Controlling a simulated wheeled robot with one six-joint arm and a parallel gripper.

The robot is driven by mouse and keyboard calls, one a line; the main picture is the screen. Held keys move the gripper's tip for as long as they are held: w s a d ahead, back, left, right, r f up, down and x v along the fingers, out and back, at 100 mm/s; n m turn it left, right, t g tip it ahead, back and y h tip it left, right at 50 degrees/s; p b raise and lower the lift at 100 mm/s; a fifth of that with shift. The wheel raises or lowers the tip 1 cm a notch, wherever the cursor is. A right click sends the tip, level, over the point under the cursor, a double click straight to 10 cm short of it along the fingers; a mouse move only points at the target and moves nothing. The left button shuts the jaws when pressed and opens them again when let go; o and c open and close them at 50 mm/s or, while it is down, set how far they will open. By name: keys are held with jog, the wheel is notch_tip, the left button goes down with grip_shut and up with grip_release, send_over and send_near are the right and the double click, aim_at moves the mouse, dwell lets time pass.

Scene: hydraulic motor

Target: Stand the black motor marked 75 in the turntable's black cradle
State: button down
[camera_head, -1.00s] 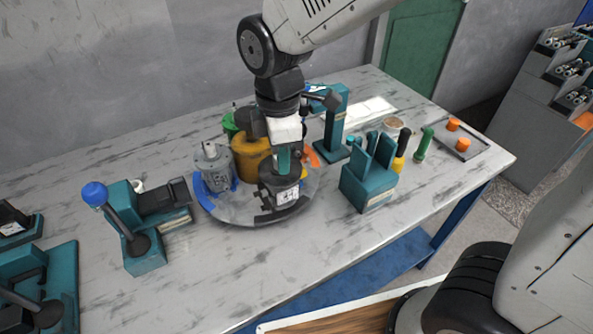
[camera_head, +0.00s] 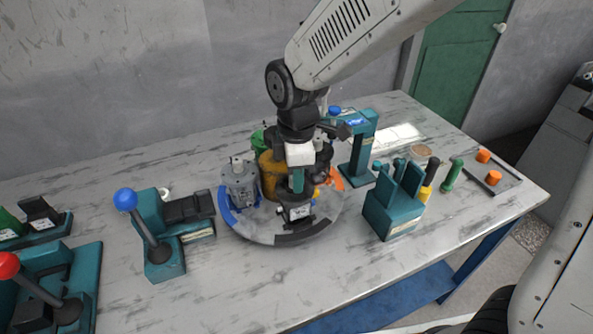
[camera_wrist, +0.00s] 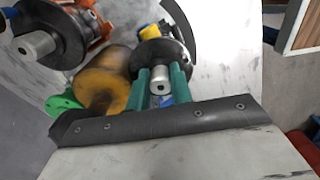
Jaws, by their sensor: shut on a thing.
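The black motor (camera_head: 297,214) with a white label stands upright over the turntable's front part; the number is too small to read. My gripper (camera_head: 297,188) points down above it, its teal fingers shut on the motor's top shaft. In the wrist view the fingers (camera_wrist: 160,92) flank the silver shaft (camera_wrist: 161,83), with the black motor body (camera_wrist: 163,55) beyond. The turntable (camera_head: 250,229) has a black rim section (camera_head: 296,239) just below the motor. The black cradle is mostly hidden, and I cannot tell whether the motor rests in it.
The turntable also carries a grey motor (camera_head: 241,184) at left, a yellow motor (camera_head: 271,173) behind, and another black motor (camera_head: 323,158) at right by an orange cradle (camera_head: 337,179). A teal tool holder (camera_head: 393,208) stands right; a teal lever fixture (camera_head: 160,240) stands left.

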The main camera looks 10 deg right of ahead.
jog(key=shift+f, duration=0.1)
jog(key=c, duration=1.2)
grip_release()
jog(key=shift+c, duration=0.2)
notch_tip(320, 180, up, 12)
jog(key=s+d+r+m, duration=0.3)
jog(key=s+d+m, duration=0.4)
jog(key=d, duration=0.5)
jog(key=s+d+f+m+t, duration=0.1)
jog(key=s+d+f+m, duration=0.1)
jog(key=s+d+m, duration=0.6)
jog(key=shift+s+d+m, duration=0.35)
jog(key=shift+s+m, duration=1.25)
jog(key=shift+s, duration=0.7)
jog(key=shift+f, duration=0.1)
